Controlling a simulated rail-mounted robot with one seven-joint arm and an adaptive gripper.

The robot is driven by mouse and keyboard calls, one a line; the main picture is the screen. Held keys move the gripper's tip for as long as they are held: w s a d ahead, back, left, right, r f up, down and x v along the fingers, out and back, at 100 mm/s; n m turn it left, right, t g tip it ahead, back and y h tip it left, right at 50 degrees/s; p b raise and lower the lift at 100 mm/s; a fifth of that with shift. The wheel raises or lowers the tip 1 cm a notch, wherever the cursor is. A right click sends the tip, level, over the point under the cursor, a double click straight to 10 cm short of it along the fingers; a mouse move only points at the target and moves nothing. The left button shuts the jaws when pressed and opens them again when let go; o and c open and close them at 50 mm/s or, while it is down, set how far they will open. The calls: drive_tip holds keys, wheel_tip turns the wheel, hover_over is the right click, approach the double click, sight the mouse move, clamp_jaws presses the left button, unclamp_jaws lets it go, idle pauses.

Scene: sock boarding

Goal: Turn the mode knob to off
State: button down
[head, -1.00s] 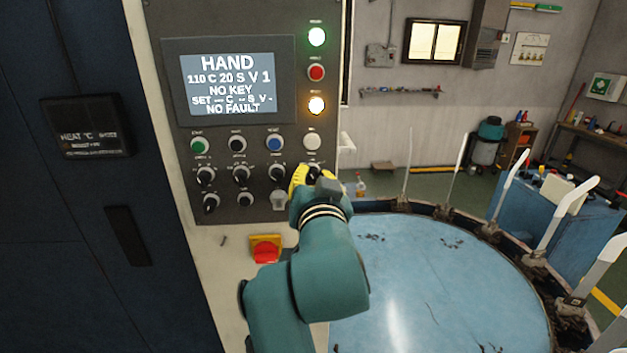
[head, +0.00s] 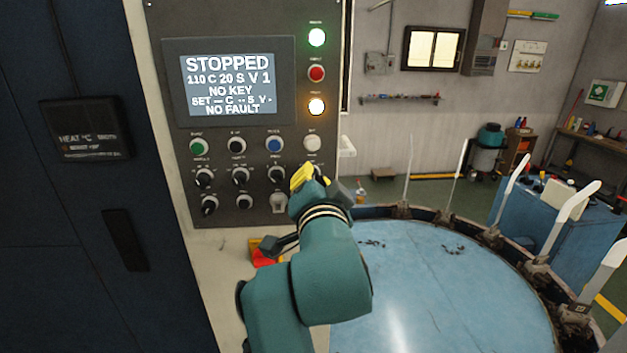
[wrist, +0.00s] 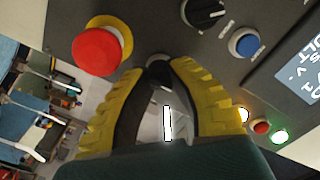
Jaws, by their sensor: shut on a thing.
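My gripper (head: 304,177), with yellow finger pads, is at the right end of the knob rows on the grey control panel (head: 235,222) in the head view. In the wrist view my gripper (wrist: 158,71) has its fingertips closed together on a small dark knob (wrist: 160,75), seemingly the mode knob. The gripper and arm hide this knob in the head view, and its pointer cannot be read. The panel's display (head: 228,84) reads STOPPED, 110 C 20 S V 1, NO KEY and NO FAULT.
Several black knobs (head: 240,176) and a blue button (head: 274,145) sit left of my gripper. A red emergency button (wrist: 97,51) is close by, partly covered in the head view. A round blue table (head: 430,290) with upright white boards lies to the right.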

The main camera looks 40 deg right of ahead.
drive_tip(key=shift+s+r, duration=0.2)
drive_tip(key=shift+r, duration=0.2)
drive_tip(key=c, duration=1.1)
unclamp_jaws()
drive_tip(key=shift+d, duration=0.1)
drive_tip(key=shift+c, duration=0.2)
drive_tip(key=shift+o, duration=1.3)
drive_tip(key=shift+f, duration=0.1)
drive_tip(key=shift+w+f, duration=0.1)
drive_tip(key=v, duration=1.2)
